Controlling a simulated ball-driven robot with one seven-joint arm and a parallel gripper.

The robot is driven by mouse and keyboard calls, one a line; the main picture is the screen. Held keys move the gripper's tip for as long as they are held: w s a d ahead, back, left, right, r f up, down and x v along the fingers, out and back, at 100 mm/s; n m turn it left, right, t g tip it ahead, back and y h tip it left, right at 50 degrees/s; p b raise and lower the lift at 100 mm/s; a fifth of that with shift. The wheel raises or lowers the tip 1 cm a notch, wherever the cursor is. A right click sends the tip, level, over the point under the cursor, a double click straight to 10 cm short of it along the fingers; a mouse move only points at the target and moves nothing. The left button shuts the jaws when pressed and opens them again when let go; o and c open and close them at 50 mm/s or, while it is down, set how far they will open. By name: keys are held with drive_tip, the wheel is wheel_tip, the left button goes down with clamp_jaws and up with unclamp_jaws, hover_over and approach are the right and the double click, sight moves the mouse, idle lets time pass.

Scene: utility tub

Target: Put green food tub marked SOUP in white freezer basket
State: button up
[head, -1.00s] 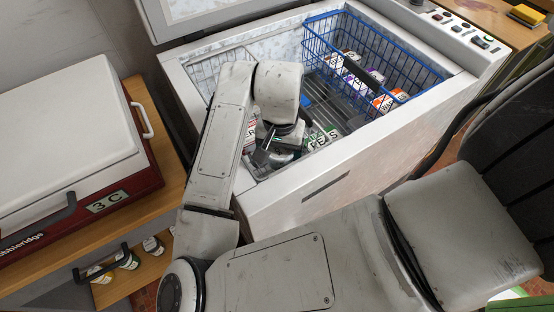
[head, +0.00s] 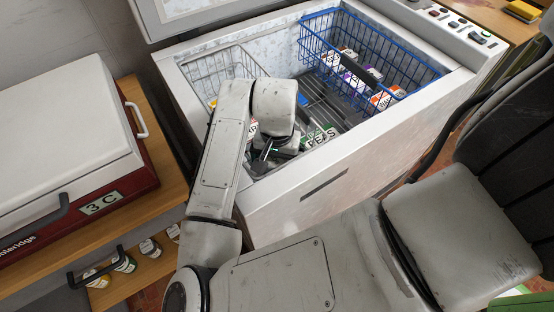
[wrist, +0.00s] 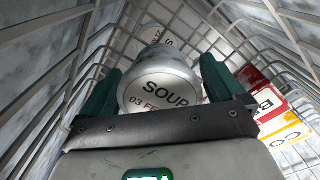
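In the wrist view the tub marked SOUP (wrist: 160,88) shows its round grey lid with the words SOUP and 03 FEB. It sits between the two dark green fingers of my gripper (wrist: 160,85), and both fingers meet its sides. Its green body is hidden. Wires of the white freezer basket (wrist: 62,58) rise on both sides of the tub in the wrist view. In the head view the white basket (head: 215,72) hangs at the left end of the freezer, partly behind my arm. My gripper (head: 262,153) is low in the freezer there, and the tub cannot be made out.
A red pack (wrist: 268,100) and a yellow pack (wrist: 288,134) lie to the right of the tub. A pack marked PEAS (head: 320,136) lies on the freezer floor. The freezer's front wall (head: 330,165) is close to my arm.

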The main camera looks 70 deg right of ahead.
drive_tip(key=shift+o, duration=0.2)
drive_tip(key=shift+r, duration=0.1)
wheel_tip(320, 180, up, 12)
drive_tip(key=p, duration=0.3)
drive_tip(key=shift+r, duration=0.1)
idle(0.5)
